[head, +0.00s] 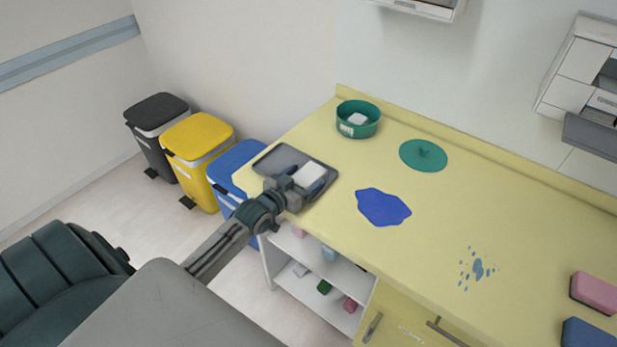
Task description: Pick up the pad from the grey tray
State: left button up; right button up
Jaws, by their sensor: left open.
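The grey tray (268,160) lies on the left end of the yellow counter. A white pad (311,174) is at the tray's right part. My left gripper (303,184) is over the tray, with its open fingers at the pad. Part of the pad and tray is hidden behind the gripper. I cannot tell whether the fingers touch the pad. My right gripper is not in view.
A green bowl (346,130) with a white item inside stands behind the tray. A green lid (424,155), a blue spill (383,207) and blue spots (478,268) lie on the counter. Pink (596,292) and blue (588,334) blocks are at right. Bins (197,140) stand left.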

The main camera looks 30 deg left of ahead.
aim_at(305, 177)
pick_arm(q)
jog(key=shift+w, duration=0.4)
jog(key=shift+s, duration=0.1)
jog(key=c, duration=0.8)
jog(key=shift+o, duration=0.2)
jog(key=shift+r, duration=0.55)
notch_tip(305, 177, up, 2)
jog(key=shift+r, duration=0.2)
jog(key=s+a, duration=0.2)
jog(key=s, duration=0.5)
jog(key=s+a+r, duration=0.1)
jog(key=s+a, duration=0.2)
jog(key=s, duration=0.5)
jog(key=shift+a+r, duration=0.2)
jog(key=shift+a, duration=0.05)
